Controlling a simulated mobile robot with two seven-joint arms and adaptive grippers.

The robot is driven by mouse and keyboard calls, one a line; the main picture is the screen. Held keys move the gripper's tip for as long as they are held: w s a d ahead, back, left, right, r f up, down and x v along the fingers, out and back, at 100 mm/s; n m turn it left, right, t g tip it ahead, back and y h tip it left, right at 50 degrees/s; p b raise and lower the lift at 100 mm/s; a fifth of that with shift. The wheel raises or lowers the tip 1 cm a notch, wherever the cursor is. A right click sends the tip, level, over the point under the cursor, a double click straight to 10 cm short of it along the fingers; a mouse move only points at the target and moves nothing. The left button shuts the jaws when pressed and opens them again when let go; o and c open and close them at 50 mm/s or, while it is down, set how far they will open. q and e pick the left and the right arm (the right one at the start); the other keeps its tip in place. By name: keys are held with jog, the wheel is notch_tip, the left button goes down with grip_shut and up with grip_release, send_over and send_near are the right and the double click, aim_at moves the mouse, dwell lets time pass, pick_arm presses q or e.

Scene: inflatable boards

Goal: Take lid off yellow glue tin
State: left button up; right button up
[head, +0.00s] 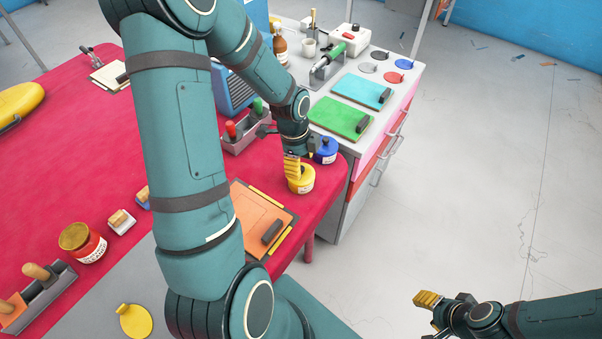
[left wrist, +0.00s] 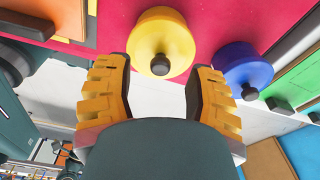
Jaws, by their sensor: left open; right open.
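The yellow glue tin (head: 303,183) stands near the right end of the red table, with its lid on. In the left wrist view the yellow tin (left wrist: 162,33) has a dark knob (left wrist: 160,65) at the middle of its lid. My left gripper (head: 292,168) is just above the tin and hides part of its top. In the left wrist view my left gripper (left wrist: 160,88) is open, with its yellow-padded fingers on either side of the knob's line and nothing between them. My right gripper (head: 430,307) is open and empty, over the floor at the lower right.
A blue tin (head: 325,151) stands close behind the yellow one; it also shows in the left wrist view (left wrist: 243,66). An orange board (head: 258,213) lies in front on the red table (head: 60,190). A bench with green (head: 341,117) and blue boards stands behind.

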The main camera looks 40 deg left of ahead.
pick_arm(q)
jog(key=shift+d+f, duration=0.1)
jog(key=shift+f, duration=0.85)
grip_shut()
